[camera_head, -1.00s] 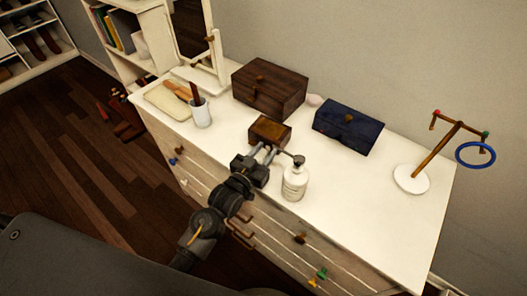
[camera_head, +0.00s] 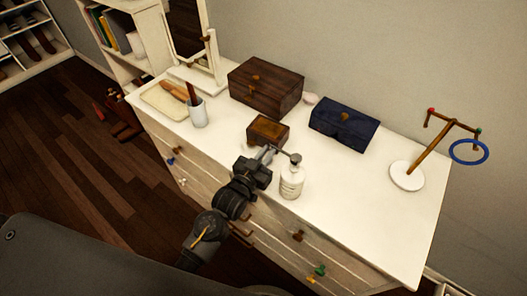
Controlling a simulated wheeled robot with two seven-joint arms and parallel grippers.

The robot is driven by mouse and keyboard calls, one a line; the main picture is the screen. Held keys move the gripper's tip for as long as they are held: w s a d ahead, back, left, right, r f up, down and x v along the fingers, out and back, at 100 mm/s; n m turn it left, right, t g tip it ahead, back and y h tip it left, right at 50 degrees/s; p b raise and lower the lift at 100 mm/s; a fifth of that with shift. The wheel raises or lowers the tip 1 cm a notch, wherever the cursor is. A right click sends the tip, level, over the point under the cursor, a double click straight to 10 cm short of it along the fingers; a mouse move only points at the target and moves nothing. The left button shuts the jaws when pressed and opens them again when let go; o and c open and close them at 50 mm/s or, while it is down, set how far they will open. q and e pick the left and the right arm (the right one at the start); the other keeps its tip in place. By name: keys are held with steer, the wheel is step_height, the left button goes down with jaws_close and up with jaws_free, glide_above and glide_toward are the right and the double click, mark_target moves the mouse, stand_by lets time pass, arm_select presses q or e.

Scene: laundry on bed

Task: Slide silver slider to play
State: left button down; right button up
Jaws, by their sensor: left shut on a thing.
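A small brown wooden box (camera_head: 267,130) with a small knob on its lid stands near the front edge of the white dresser top, in the middle of the head view. My left gripper (camera_head: 266,153) is at the lower front of this box, its fingers pointing toward it. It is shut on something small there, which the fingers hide. No silver slider can be made out clearly; its place and setting cannot be told. My right gripper is not in view.
Behind are a larger wooden box (camera_head: 266,88) and a dark blue box (camera_head: 343,126). The dresser top (camera_head: 345,200) is clear at front right.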

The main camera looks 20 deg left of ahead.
arm_select(q)
steer(key=c, duration=1.4)
jaws_free()
steer(key=b+v, duration=0.2)
steer(key=v, duration=0.7)
steer(key=shift+s+a+f, duration=0.1)
steer(key=shift+s, duration=0.15)
steer(key=shift+s+a, duration=0.2)
steer(key=shift+s, duration=0.45)
